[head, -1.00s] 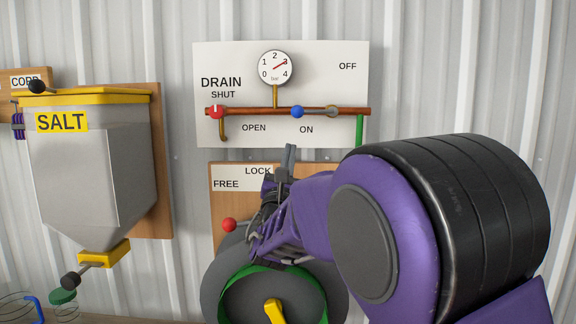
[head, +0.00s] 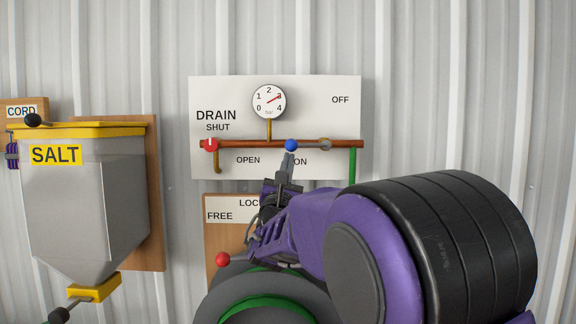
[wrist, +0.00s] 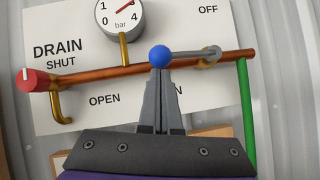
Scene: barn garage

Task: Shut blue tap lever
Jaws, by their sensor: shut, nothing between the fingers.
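The blue tap lever has a blue ball knob (head: 291,145) on a grey arm that lies level along the copper pipe (head: 240,143). OFF is printed higher, at the board's right. In the wrist view the blue ball (wrist: 160,56) sits right at the tips of my gripper (wrist: 160,72). My gripper (head: 289,156) is shut and empty, pointing up, with its tips just below or against the ball. I cannot tell whether they touch.
A red drain knob (head: 210,144) is on the pipe's left end, and a green pipe (head: 352,165) drops at the right. A gauge (head: 269,101) stands above, its needle near 3. A red ball (head: 222,259) is below. The SALT hopper (head: 80,205) hangs left.

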